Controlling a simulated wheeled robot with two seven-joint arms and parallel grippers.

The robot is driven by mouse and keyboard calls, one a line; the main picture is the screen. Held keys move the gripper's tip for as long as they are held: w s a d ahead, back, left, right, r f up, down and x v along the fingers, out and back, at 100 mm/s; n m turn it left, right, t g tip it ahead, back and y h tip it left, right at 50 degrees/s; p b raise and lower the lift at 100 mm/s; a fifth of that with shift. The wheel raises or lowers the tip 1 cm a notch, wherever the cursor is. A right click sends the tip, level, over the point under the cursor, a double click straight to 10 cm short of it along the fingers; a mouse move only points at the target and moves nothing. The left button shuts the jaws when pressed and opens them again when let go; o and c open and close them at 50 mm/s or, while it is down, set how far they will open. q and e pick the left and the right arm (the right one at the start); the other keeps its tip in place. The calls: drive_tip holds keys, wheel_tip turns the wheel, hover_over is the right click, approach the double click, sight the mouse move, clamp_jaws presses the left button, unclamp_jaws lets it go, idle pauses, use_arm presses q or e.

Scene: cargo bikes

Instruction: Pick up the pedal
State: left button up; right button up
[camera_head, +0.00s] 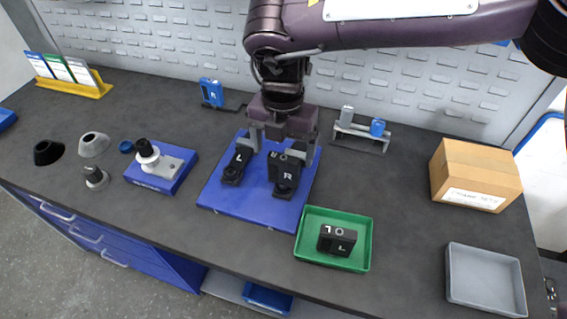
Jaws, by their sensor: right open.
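A black pedal marked R (284,172) stands on the right part of a blue mat (217,188). A second black pedal marked L (237,165) is on the mat to its left. Another black pedal-like block with pale marks (337,240) lies in a green tray (362,262). A blue block marked R (211,92) stands at the back left. My right gripper (282,147) points down over the mat with its fingers apart and nothing held. The black R pedal shows between and below the fingers; contact cannot be told. My left gripper is out of view.
A cardboard box (474,175) and a grey tray (452,272) are at the right. A small stand (361,130) with grey and blue cylinders is behind. At the left are a blue fixture (161,170), cones and a yellow card holder (75,88).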

sight(284, 157)
drive_tip(key=f, duration=0.1)
drive_tip(key=f+p, duration=0.1)
drive_tip(key=f, duration=0.1)
drive_tip(key=shift+s+d+f, duration=0.1)
drive_tip(key=shift+s+f, duration=0.15)
drive_tip(key=shift+f, duration=0.15)
drive_tip(key=shift+w+f, duration=0.1)
drive_tip(key=shift+f, duration=0.5)
drive_tip(key=c, duration=0.6)
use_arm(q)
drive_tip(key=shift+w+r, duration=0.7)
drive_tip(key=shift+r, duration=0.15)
use_arm(e)
drive_tip(key=c, duration=0.6)
